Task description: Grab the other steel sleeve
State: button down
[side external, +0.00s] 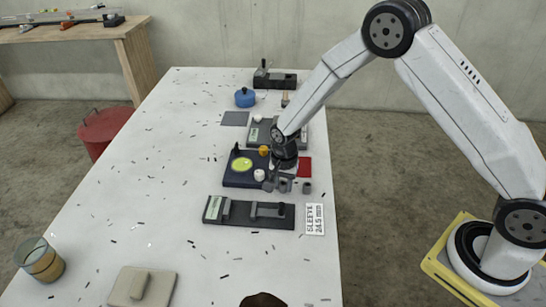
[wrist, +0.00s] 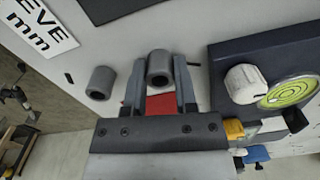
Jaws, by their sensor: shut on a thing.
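My gripper (wrist: 160,88) is shut on a grey steel sleeve (wrist: 159,66), a short hollow cylinder whose open end shows between the two fingers. In the side external view my gripper (side external: 280,184) is low over the table, near the front edge of the dark block. Whether the held sleeve touches the table is hard to tell.
A dark block (side external: 232,181) with a round yellow-green level (side external: 242,164) and a white knob (side external: 259,175) is close beside my gripper. A black fixture (side external: 248,218) and a sleeve label card (side external: 315,219) lie nearer the camera. A red patch (side external: 305,167) lies behind. The left tabletop has free room among scattered dark chips.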

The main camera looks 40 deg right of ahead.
jog(key=shift+r, duration=0.2)
jog(key=shift+r, duration=0.6)
jog(key=s+d+r, duration=0.1)
jog(key=s+r, duration=1)
jog(key=s, duration=0.3)
jog(key=shift+d+r, duration=0.15)
jog(key=shift+r, duration=0.05)
dwell(0.5)
